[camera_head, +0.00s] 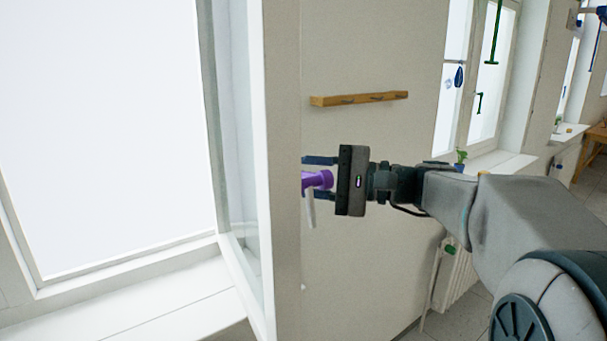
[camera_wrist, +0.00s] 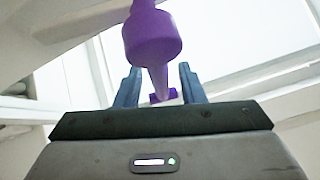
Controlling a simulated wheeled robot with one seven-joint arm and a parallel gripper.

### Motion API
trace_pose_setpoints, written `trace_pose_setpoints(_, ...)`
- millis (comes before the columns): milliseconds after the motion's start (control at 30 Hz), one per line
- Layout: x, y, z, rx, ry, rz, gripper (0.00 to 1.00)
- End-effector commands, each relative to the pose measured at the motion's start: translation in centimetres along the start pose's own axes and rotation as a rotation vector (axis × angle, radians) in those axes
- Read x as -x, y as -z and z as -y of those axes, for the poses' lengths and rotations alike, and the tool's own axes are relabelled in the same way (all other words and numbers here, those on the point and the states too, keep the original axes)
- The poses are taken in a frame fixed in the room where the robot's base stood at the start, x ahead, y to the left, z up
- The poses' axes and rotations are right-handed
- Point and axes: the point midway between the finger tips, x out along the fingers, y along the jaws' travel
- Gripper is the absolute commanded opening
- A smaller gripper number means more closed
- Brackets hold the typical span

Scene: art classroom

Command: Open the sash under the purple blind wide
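The window sash (camera_head: 258,150) stands swung out from the window opening and is seen nearly edge-on in the head view. The purple handle (camera_head: 318,179) sticks out on the sash's right side, with a pale piece hanging below it. My gripper (camera_head: 319,178) reaches in from the right, with one finger above the handle and one below. In the wrist view, the purple handle (camera_wrist: 152,38) runs between my two blue fingers, with gaps on both sides. My gripper is open around it. The purple blind is not in view.
A white sill (camera_head: 150,300) lies under the opening at left. A wooden peg rail (camera_head: 358,98) is on the wall beyond my gripper. A radiator (camera_head: 455,270), a potted plant (camera_head: 461,155) and a window with green handles (camera_head: 492,60) are at right.

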Motion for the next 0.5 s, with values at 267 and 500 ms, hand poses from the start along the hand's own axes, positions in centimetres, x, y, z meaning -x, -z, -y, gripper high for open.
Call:
trace_pose_setpoints(267,0.03,0.02,-0.01,0.000,0.000,0.000,0.00)
trace_pose_setpoints(500,0.00,0.08,-0.13,0.012,0.008,0.003,0.00)
